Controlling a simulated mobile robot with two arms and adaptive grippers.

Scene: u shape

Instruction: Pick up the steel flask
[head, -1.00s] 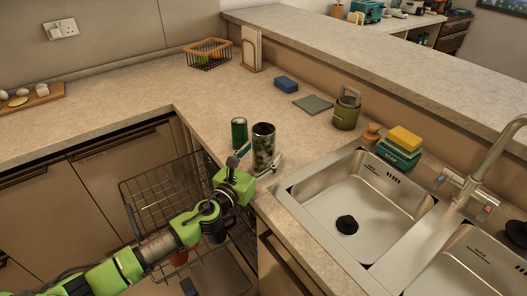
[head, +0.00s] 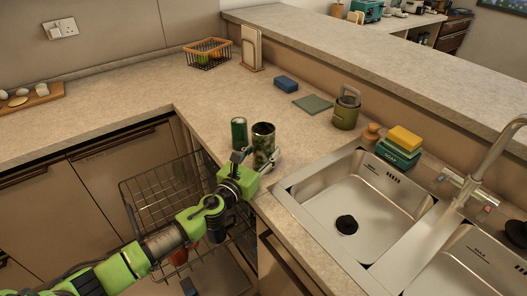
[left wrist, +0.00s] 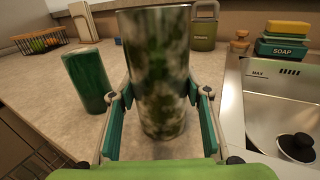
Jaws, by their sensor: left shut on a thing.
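The steel flask (head: 263,143), a shiny cylinder with a mottled green camouflage pattern, stands upright on the counter near its front corner. My left gripper (head: 258,159) reaches it from the front, low on its body, and is shut on it. My right gripper is not in view.
The sink (head: 302,197) is close on the right. An open dishwasher rack (head: 150,187) lies below my arm. An olive canister (head: 346,112), a soap box with sponge (head: 398,155), a blue sponge (head: 286,83) and a green cloth (head: 313,104) stand farther back. The left counter is mostly clear.

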